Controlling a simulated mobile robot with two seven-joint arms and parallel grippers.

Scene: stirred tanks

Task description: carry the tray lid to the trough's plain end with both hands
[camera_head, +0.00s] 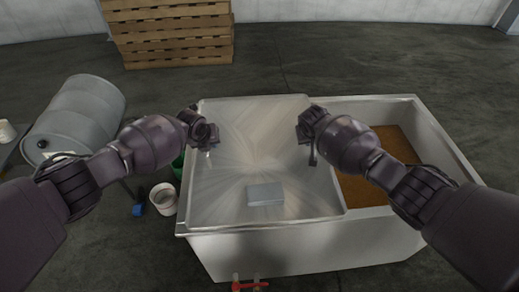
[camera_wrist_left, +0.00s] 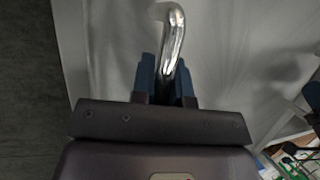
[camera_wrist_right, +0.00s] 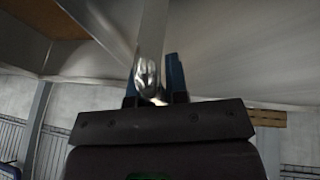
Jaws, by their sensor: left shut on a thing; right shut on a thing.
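The tray lid (camera_head: 252,130) is a broad brushed-metal sheet over the left part of the white trough (camera_head: 310,248). A small grey block (camera_head: 265,194) lies on its near half. My left gripper (camera_head: 209,142) is shut on the lid's left bar handle, a shiny bent bar (camera_wrist_left: 173,40) between the fingers in the left wrist view. My right gripper (camera_head: 307,140) is shut on the right handle (camera_wrist_right: 150,55), seen in the right wrist view. The trough's right part is open, showing a brown surface (camera_head: 362,190). I cannot tell whether the lid touches the rim.
A red valve handle (camera_head: 250,285) is low at the trough's front. A grey drum (camera_head: 78,115) lies at the left, with a white bucket (camera_head: 164,198) and a green container (camera_head: 178,165) nearer. Stacked wooden pallets (camera_head: 172,32) stand behind.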

